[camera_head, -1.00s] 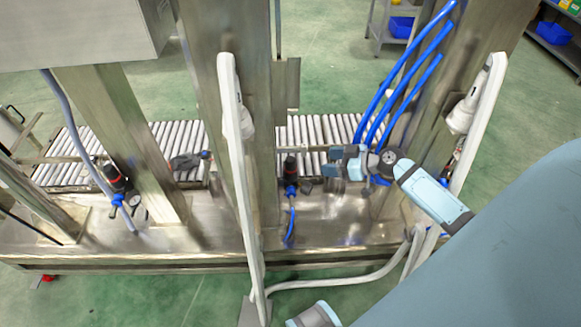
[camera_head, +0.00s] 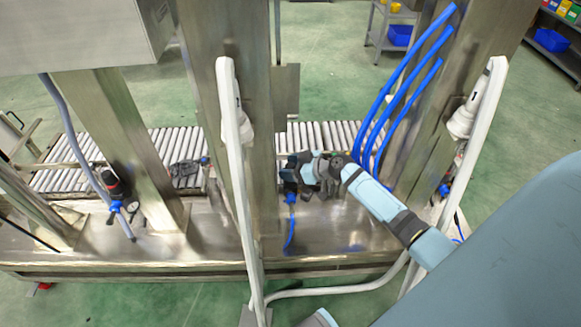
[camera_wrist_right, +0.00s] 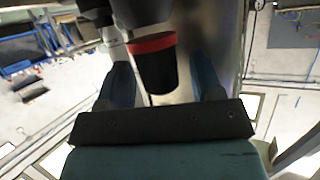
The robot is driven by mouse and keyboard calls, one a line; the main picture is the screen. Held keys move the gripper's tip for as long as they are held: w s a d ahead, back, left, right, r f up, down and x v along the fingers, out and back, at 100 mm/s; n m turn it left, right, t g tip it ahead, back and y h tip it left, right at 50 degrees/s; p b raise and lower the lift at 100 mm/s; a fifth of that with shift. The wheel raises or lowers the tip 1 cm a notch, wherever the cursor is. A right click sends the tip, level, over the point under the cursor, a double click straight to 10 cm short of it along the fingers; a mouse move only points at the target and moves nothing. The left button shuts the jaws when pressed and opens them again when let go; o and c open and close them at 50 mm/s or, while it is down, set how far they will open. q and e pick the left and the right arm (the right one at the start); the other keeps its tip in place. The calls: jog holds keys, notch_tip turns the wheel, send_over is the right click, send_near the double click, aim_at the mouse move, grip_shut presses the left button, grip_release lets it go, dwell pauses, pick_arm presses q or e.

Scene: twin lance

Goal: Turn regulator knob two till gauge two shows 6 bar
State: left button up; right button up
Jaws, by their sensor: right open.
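In the right wrist view a regulator knob (camera_wrist_right: 153,68), black with a red ring, stands between the two fingers of my right gripper (camera_head: 292,171). The fingers are open, with a visible gap on each side of the knob. In the head view the gripper is at the middle regulator beside the central post and mostly hides its knob. A blue hose (camera_head: 290,225) hangs below it. I cannot make out a gauge dial at this regulator or any reading. My left gripper is not in view.
Another regulator (camera_head: 112,182) with a red ring and a small gauge is at the left post. White curved pipes (camera_head: 238,165) stand in front of the central post and at the right. Blue hoses (camera_head: 405,85) hang at the right. A roller conveyor (camera_head: 72,178) runs behind.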

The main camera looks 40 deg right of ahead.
jog(key=c, duration=0.9)
